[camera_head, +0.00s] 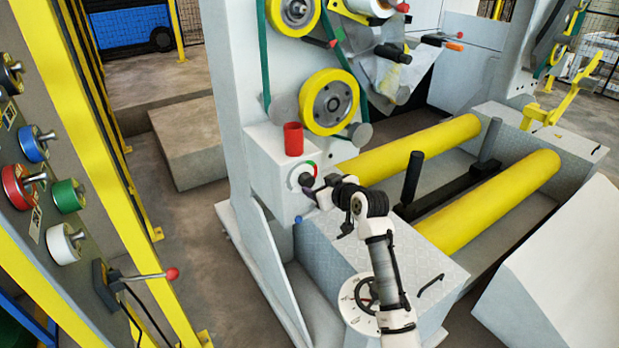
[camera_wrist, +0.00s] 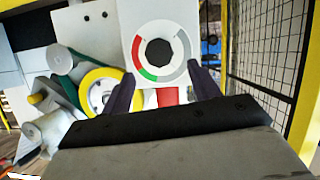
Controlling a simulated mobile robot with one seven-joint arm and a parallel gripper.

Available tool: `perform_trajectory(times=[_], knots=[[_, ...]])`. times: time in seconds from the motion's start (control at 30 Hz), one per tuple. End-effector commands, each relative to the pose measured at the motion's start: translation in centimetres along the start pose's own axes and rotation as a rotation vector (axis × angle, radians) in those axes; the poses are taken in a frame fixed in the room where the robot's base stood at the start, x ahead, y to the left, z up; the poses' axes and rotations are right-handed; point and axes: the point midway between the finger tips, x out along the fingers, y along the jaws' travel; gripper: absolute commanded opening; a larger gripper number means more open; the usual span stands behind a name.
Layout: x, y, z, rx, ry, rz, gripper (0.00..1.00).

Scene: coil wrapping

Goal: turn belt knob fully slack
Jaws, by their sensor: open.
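The belt knob is a dark, faceted knob (camera_wrist: 159,52) at the centre of a ring dial (camera_wrist: 140,60) with red, green and grey parts, on a pale panel. In the head view the knob (camera_head: 306,180) is partly hidden by my gripper (camera_head: 315,190), which is right in front of it. In the wrist view my gripper (camera_wrist: 160,72) is open and empty; its dark fingers are at either side of the dial's lower part, with the knob ahead between them. I cannot tell any pointer mark on the knob, or whether the fingers touch it.
A red cylinder (camera_head: 293,138) stands on the box above the dial. A yellow-rimmed wheel (camera_head: 329,101) is above right. Yellow rollers (camera_head: 420,145) lie right of my arm. A panel of coloured knobs (camera_head: 32,145) and a red-tipped lever (camera_head: 172,273) are at left.

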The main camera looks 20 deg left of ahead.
Motion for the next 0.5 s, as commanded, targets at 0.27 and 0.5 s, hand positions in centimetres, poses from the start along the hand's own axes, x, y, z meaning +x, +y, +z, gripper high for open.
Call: perform_trajectory(times=[0.27, 0.5], knots=[[5.0, -0.1, -0.2, -0.003, -0.002, -0.002, 0.61], [6.7, 0.0, -0.1, -0.002, 0.000, 0.001, 0.61]])
